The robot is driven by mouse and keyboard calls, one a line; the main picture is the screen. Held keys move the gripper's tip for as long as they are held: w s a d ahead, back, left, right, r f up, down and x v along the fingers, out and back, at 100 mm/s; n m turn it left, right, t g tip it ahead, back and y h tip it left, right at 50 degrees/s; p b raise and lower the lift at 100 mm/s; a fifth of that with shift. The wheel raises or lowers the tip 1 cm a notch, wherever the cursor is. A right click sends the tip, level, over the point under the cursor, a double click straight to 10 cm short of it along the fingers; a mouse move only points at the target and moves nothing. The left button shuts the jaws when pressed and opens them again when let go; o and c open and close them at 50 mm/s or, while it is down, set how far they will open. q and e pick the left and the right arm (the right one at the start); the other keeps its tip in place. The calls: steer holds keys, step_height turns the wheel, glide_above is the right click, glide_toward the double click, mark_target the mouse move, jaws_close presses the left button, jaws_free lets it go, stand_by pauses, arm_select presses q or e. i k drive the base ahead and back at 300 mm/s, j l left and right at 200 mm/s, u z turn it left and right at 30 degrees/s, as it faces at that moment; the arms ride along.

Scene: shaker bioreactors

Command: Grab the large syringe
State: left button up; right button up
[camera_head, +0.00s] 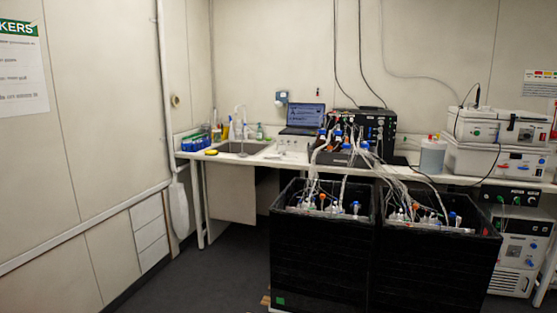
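I cannot make out a large syringe for certain in the head view. Small pale items (291,146) lie on the counter between the sink and the laptop, too small to identify. Neither of my grippers is in view.
Two black shaker bins (318,257) (430,268) with tubing and capped vessels stand in front of the counter (230,156). The counter holds a sink (240,148), a laptop (304,115), a black control unit (372,128) and white instruments (500,126). The floor (215,275) at left is clear.

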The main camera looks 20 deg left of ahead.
mark_target(269, 157)
steer(key=i+j+u, duration=1.1)
steer(key=i, duration=0.55)
steer(key=i+u, duration=0.35)
steer(key=i, duration=0.6)
steer(key=i+z, duration=0.35)
steer(key=i, duration=0.2)
steer(key=i+j+z, duration=0.3)
steer(key=i, duration=0.2)
steer(key=i+j+z, duration=0.35)
steer(key=i, duration=0.2)
steer(key=l, duration=0.1)
